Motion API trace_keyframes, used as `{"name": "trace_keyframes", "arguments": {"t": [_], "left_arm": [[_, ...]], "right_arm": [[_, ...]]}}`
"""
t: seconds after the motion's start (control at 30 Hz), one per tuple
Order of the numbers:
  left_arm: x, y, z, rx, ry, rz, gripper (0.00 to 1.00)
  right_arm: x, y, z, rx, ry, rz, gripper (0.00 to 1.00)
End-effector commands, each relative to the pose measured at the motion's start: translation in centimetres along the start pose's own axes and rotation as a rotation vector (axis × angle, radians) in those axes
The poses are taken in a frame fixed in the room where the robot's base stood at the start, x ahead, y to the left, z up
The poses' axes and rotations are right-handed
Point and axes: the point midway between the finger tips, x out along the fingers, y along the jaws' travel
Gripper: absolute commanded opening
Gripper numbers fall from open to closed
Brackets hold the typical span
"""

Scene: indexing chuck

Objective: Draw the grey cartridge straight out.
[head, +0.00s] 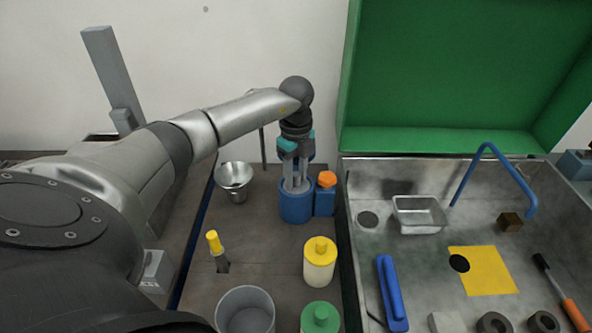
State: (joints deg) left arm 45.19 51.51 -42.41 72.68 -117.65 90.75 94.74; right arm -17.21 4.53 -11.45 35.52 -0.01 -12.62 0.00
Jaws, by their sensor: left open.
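My left gripper (296,181) points straight down over a blue round holder (297,209) on the brown bench. It is open, with its grey fingers reaching to the holder's open top. I cannot make out the grey cartridge clearly, as the fingers and the holder's rim cover the inside of the holder. A blue block with an orange knob (327,180) stands against the holder's right side. My right gripper is not in view.
A metal funnel cup (234,180), a yellow-capped tool (216,247), a yellow-lidded jar (319,262), a green-lidded jar (320,318) and a grey cup (245,312) stand around the bench. An open green-lidded case (430,155) with several items borders it at right.

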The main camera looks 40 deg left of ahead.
Motion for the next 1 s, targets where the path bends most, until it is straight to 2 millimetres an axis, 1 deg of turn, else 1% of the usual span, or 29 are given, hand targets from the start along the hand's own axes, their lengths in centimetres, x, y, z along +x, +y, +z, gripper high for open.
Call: {"name": "trace_keyframes", "arguments": {"t": [0.1, 0.13, 0.4, 0.5, 0.8, 0.83, 1.0], "left_arm": [[0.0, 0.0, -0.01, 0.0, 0.0, 0.0, 0.42], [-0.01, 0.0, 0.0, 0.0, 0.0, 0.0, 0.4], [-0.04, 0.0, 0.0, 0.0, 0.0, 0.0, 0.1], [-0.05, 0.0, 0.01, 0.0, 0.0, 0.0, 0.0], [-0.08, -0.01, 0.02, 0.0, 0.0, -0.001, 0.0], [-0.08, -0.02, 0.02, 0.0, 0.0, -0.001, 0.24], [-0.09, -0.02, 0.02, 0.0, 0.0, -0.001, 0.05]], "right_arm": [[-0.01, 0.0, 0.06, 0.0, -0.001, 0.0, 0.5], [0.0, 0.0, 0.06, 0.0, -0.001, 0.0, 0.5], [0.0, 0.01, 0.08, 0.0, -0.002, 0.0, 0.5], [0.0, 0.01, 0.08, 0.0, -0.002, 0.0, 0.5], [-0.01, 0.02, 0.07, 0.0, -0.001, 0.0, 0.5], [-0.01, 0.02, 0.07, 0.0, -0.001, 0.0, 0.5], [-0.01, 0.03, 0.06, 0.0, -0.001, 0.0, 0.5]]}}
